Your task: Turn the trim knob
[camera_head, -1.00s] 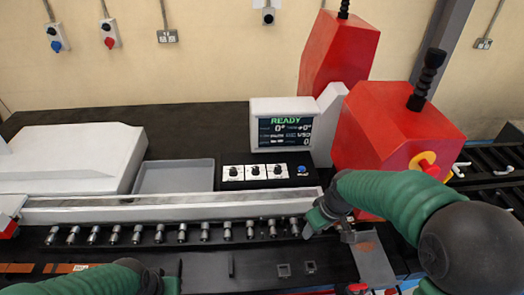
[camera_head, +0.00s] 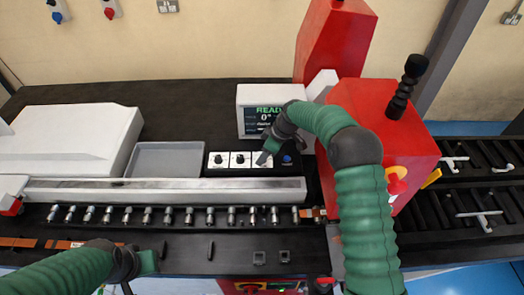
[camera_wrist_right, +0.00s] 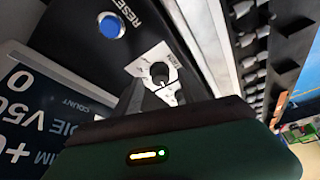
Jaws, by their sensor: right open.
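The control panel has a row of black knobs on white plates, with two knobs (camera_head: 218,160) (camera_head: 240,160) plainly visible. The rightmost one, which I take as the trim knob (camera_wrist_right: 160,72), shows in the right wrist view on its white plate; its small label is hard to read. My right gripper (camera_head: 263,158) reaches down over that plate, largely hiding the knob in the head view. In the wrist view the open right fingers (camera_wrist_right: 160,88) lie on either side of the knob; contact cannot be told. My left gripper (camera_head: 152,260) hangs over the machine's front left, its jaw state unclear.
A blue reset button (camera_wrist_right: 112,25) sits beside the knob. The display (camera_head: 258,118) stands just behind the panel, partly hidden by my right arm. A long pale bar (camera_head: 160,190) and a row of metal pins run in front. A red machine housing (camera_head: 385,135) stands right.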

